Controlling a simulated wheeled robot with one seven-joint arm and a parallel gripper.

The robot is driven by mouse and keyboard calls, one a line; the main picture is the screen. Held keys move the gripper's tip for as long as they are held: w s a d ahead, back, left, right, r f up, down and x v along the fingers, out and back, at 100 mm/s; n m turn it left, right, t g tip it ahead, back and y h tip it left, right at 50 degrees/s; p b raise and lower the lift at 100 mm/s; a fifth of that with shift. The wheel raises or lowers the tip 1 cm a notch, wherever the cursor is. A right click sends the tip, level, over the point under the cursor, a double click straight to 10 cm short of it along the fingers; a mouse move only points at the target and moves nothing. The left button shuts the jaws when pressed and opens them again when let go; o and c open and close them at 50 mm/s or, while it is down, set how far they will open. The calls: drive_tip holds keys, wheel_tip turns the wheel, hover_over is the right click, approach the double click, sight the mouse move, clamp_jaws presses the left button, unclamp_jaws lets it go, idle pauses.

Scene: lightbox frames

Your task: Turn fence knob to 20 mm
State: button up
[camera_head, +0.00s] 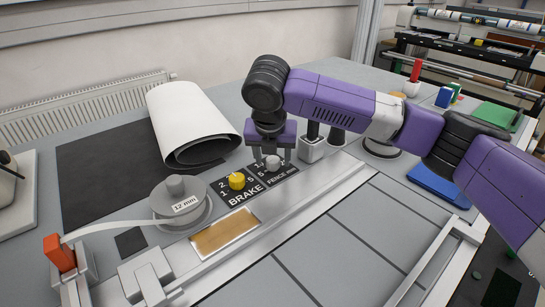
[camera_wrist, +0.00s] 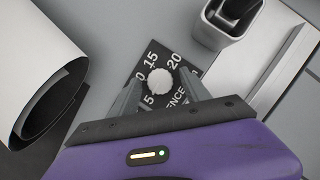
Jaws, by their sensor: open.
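The fence knob (camera_head: 272,163) is a small pale grey knob on a black dial plate marked FENCE mm. It also shows in the wrist view (camera_wrist: 159,81), with 5, 10, 15 and 20 printed around it on the fence plate (camera_wrist: 185,88). I cannot make out a pointer, so its setting is unclear. My gripper (camera_head: 273,157) is over the plate, pointing down and open. Its fingers stand on either side of the knob, seemingly apart from it. In the wrist view, the fingers (camera_wrist: 158,86) hide parts of the plate's sides.
A yellow brake knob (camera_head: 237,181) sits close left on its own black plate. A 12 mm tape reel (camera_head: 180,208) stands further left. A white roll (camera_head: 190,120) lies behind. A grey square holder (camera_head: 312,150) stands close right of the gripper. Grey mat panels fill the front.

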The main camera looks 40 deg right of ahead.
clamp_jaws()
